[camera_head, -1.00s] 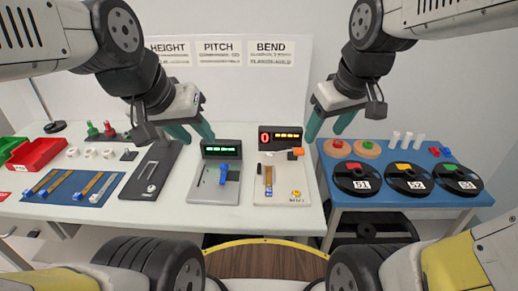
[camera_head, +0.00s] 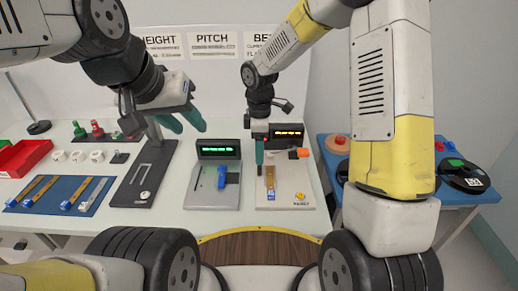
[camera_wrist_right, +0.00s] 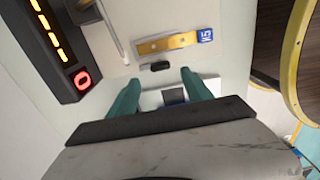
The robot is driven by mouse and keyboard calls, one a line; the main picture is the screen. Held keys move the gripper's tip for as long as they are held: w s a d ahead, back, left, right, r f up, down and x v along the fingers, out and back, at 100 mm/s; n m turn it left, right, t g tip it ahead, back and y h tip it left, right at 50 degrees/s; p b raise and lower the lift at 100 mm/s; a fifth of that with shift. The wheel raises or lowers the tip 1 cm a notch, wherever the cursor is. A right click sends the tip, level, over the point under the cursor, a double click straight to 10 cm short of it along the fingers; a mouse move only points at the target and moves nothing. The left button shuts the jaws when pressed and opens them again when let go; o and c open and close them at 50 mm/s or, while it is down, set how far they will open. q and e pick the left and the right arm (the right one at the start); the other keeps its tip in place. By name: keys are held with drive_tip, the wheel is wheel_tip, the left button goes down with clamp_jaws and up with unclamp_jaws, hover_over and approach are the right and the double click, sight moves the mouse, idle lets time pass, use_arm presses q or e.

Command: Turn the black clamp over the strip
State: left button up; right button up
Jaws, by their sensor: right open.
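The brass strip (camera_head: 270,178) with a blue tag lies on the white bend station (camera_head: 282,206). In the right wrist view the strip (camera_wrist_right: 166,43) runs across the plate, and the small black clamp (camera_wrist_right: 160,66) lies beside it, not over it. My right gripper (camera_head: 260,160) points down at the station's left side, by the strip. In the wrist view its two teal fingers (camera_wrist_right: 157,78) are apart, with the clamp just beyond their tips and apart from them. I cannot make out the clamp in the head view. My left gripper (camera_head: 184,124) is open and empty above the table.
The bend station has a display (camera_head: 288,132), an orange knob (camera_head: 299,153) and a yellow button (camera_head: 300,196). The pitch station (camera_head: 203,194) stands to its left. A blue mat (camera_head: 62,190) with strips lies further left. My right arm hides part of the blue table (camera_head: 485,197).

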sight(260, 167)
wheel_tip(260, 167, down, 6)
drive_tip(key=shift+f, duration=0.1)
drive_tip(key=shift+c, duration=0.5)
clamp_jaws()
